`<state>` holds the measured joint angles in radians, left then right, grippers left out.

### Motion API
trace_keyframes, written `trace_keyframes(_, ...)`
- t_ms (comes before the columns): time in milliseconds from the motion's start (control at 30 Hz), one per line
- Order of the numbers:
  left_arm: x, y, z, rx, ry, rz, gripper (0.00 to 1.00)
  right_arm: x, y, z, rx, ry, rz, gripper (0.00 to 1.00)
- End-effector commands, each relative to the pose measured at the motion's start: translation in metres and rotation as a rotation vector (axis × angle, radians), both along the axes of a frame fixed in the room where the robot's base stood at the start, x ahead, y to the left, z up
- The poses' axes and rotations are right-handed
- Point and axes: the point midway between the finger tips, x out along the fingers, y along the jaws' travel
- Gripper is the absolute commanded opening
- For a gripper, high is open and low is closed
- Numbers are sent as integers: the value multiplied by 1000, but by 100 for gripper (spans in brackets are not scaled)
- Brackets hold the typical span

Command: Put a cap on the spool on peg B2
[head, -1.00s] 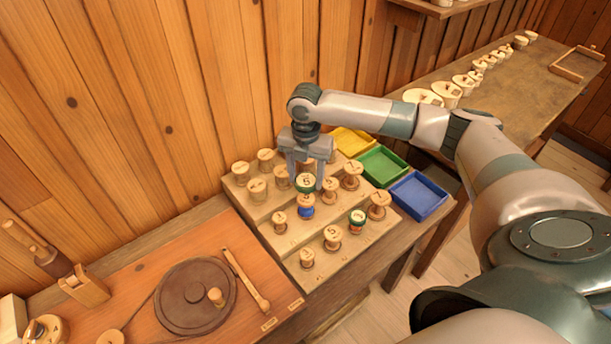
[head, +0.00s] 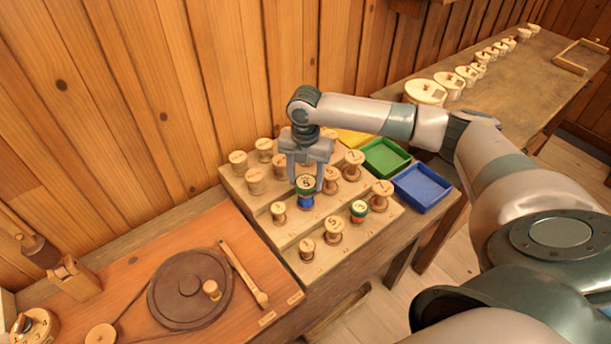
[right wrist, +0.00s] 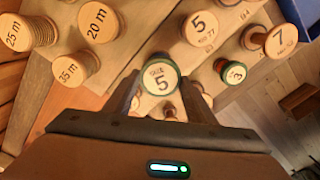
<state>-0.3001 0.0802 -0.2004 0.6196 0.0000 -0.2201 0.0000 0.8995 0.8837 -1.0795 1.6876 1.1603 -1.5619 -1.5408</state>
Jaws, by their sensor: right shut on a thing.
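My right gripper (head: 306,184) is shut on a round green-rimmed cap (head: 305,181) with a pale top. In the right wrist view the cap (right wrist: 160,77) reads "SILK 5" and sits between the two fingers. Directly under it, in the middle row of the stepped rack (head: 290,237), is a spool with blue thread (head: 306,202). The cap is level and looks lined up with the spool's top; I cannot tell whether they touch. My left gripper is not in view.
Several other spools stand close around the gripper, including a green-capped one (head: 358,210) marked 3. Blue (head: 423,189), green (head: 386,158) and yellow (head: 354,138) trays lie right of and behind the rack. A dark turntable (head: 180,305) is at the left.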

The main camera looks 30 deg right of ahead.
Motion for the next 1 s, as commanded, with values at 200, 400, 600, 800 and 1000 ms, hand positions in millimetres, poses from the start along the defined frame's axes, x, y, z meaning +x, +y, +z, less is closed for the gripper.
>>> trace_keyframes(200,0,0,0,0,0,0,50,0,0,-1,0,0,0,29)
trace_keyframes(400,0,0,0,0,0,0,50,0,0,-1,0,0,0,29)
trace_keyframes(600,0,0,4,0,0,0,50,0,0,-2,0,1,0,29)
trace_keyframes(800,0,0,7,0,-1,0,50,0,0,-5,1,2,0,29)
trace_keyframes(1000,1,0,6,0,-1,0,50,0,0,-6,0,1,0,29)
